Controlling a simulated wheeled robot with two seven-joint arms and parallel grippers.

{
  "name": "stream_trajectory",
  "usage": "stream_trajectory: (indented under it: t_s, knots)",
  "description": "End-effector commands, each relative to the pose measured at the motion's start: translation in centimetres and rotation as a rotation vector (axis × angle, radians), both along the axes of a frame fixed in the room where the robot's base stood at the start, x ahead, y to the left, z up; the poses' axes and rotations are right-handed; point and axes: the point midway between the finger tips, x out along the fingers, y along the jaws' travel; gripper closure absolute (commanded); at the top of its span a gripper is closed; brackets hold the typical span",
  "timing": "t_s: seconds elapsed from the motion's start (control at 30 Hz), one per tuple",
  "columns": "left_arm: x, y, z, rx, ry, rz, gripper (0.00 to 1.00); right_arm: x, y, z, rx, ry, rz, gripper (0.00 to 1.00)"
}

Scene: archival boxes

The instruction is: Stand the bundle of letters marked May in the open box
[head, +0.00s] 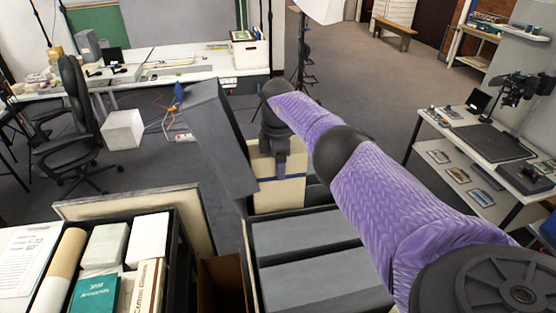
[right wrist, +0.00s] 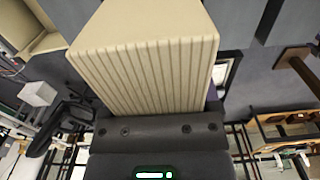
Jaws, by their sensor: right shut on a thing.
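A cream block with ridged, stacked edges (right wrist: 150,65), which looks like the bundle of letters, fills the upper middle of the right wrist view. My right gripper (head: 280,165) is shut on it. In the head view the cream bundle (head: 262,168) shows beneath the gripper, with a dark blue band below the finger. No May mark can be read. A tall dark grey panel (head: 215,140), perhaps the open box's lid, stands tilted just left of the bundle. I cannot tell whether the bundle is inside the box or above it. My left gripper is not in view.
Grey closed boxes (head: 305,232) lie in front of the bundle. A container at front left holds a teal book (head: 95,291), a tube (head: 58,268) and white boxes. A desk (head: 170,72) and chair stand behind; a side table (head: 490,145) is at right.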

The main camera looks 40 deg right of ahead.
Motion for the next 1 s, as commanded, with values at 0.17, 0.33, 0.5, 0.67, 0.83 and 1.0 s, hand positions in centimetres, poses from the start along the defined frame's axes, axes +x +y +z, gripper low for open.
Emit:
stream_trajectory:
  t_s: [0.17, 0.33, 0.5, 0.67, 0.83, 1.0]
  knots:
    - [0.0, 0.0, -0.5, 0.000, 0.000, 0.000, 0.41, 0.0, 0.0, -0.6, 0.000, -0.001, 0.000, 1.00]
    - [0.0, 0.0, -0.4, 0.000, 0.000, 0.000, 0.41, 0.0, 0.0, -0.5, 0.000, -0.001, 0.000, 1.00]
    - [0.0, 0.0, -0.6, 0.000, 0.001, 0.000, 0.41, 0.0, 0.0, -0.8, 0.000, -0.001, 0.000, 1.00]
    - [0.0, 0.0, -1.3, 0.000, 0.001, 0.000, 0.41, 0.0, 0.0, -1.6, 0.000, -0.001, 0.000, 1.00]
    - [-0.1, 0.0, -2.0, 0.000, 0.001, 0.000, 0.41, 0.0, 0.0, -2.5, -0.001, -0.001, 0.000, 1.00]
    - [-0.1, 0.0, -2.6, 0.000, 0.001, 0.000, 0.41, 0.0, 0.0, -3.3, -0.001, -0.001, 0.000, 1.00]
